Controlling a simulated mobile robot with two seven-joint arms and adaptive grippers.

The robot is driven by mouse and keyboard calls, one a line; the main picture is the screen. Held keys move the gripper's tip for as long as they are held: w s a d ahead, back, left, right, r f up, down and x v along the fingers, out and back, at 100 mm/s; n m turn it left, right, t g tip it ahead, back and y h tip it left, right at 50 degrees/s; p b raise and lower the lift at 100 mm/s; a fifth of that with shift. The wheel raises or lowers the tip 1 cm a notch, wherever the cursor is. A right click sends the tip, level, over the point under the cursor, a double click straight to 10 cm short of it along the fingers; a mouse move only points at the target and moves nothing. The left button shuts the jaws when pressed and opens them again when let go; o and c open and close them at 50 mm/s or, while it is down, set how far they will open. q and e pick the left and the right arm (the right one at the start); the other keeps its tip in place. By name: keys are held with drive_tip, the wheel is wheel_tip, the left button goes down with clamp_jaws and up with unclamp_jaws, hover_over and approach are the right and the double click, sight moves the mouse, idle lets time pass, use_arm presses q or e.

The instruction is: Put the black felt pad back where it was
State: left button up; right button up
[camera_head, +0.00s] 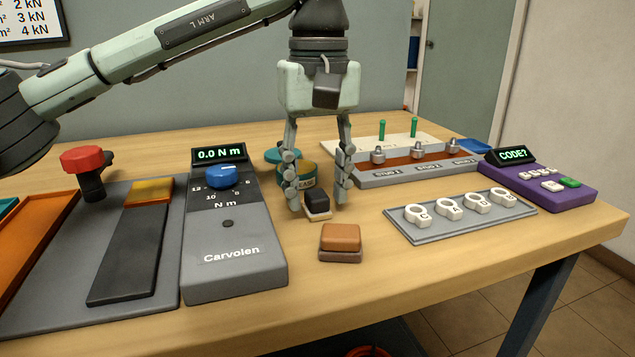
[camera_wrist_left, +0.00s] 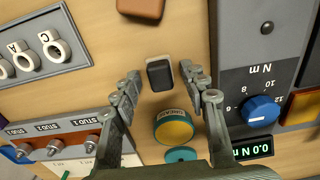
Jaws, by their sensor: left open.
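The black felt pad (camera_head: 318,197) looks like a small dark block on a thin pale base, on the table right of the grey Carvolen torque unit. In the left wrist view the black pad (camera_wrist_left: 160,75) shows from above, with a pale edge beside it. My left gripper (camera_head: 318,206) points down and is open, one finger on each side of the pad. The wrist view shows gaps between the pad and both fingers (camera_wrist_left: 160,73). My right gripper is not in view.
A brown block (camera_head: 340,237) lies in front of the pad. A teal tin (camera_head: 296,174) and its lid stand just behind. The grey Carvolen unit (camera_head: 240,270) is left, a tray of white ring tags (camera_head: 460,214) right. A stud rack (camera_head: 425,169) and purple keypad (camera_head: 545,187) stand farther back.

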sight(318, 194)
use_arm(q)
wheel_tip(318, 194, up, 12)
drive_tip(key=p, duration=0.2)
drive_tip(key=shift+r, duration=0.15)
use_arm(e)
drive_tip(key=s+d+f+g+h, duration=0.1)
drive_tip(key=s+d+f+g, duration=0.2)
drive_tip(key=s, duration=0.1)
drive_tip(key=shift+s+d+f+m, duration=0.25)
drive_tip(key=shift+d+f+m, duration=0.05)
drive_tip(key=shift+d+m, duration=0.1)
